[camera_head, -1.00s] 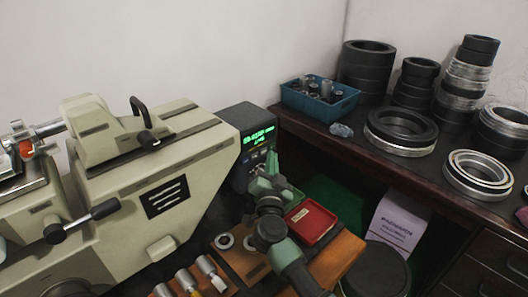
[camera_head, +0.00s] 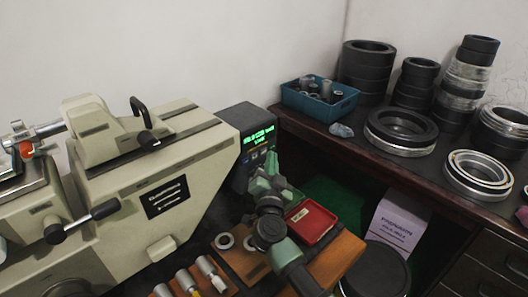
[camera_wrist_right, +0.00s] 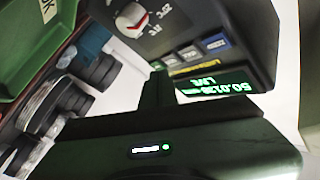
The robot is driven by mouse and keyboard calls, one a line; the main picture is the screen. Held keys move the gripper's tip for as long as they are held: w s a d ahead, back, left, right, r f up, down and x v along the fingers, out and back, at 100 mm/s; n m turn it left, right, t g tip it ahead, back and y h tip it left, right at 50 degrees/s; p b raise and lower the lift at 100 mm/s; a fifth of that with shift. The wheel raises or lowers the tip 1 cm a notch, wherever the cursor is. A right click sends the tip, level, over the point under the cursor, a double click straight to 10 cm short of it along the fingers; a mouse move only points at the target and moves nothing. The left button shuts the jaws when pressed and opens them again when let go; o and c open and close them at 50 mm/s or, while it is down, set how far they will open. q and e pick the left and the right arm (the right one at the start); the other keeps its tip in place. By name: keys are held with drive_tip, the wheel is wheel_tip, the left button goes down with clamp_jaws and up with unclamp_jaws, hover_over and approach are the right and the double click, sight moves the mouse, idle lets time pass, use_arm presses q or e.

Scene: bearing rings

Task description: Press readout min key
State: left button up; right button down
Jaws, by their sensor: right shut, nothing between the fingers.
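The readout (camera_head: 256,133) is a black box with a lit green display, beside the beige machine. In the right wrist view the readout (camera_wrist_right: 236,22) shows tilted, with its display (camera_wrist_right: 215,87), a row of small keys (camera_wrist_right: 190,52) and a round knob (camera_wrist_right: 135,18). The key labels are too small to read surely. My right gripper (camera_head: 270,163) is shut and empty in front of the readout's face. In the wrist view its dark fingers (camera_wrist_right: 158,88) reach up close to the end of the key row; I cannot tell whether they touch a key. My left gripper is not in view.
The beige measuring machine (camera_head: 165,160) fills the left. A red tray (camera_head: 310,222) and a wooden board (camera_head: 338,258) lie close to my right arm. A blue bin (camera_head: 318,100) and stacked bearing rings (camera_head: 400,130) stand on the bench to the right.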

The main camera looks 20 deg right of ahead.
drive_tip(key=shift+w+a, duration=0.1)
drive_tip(key=shift+w, duration=0.25)
drive_tip(key=shift+w+a+r+p, duration=0.1)
drive_tip(key=shift+w+a+p, duration=0.05)
drive_tip(key=shift+w+p, duration=0.2)
idle(0.5)
drive_tip(key=shift+s, duration=0.1)
drive_tip(key=shift+s+p, duration=0.3)
drive_tip(key=shift+p, duration=0.2)
drive_tip(key=shift+s+d, duration=0.2)
drive_tip(key=shift+s, duration=0.15)
drive_tip(key=shift+d+p, duration=0.1)
drive_tip(key=shift+p, duration=0.2)
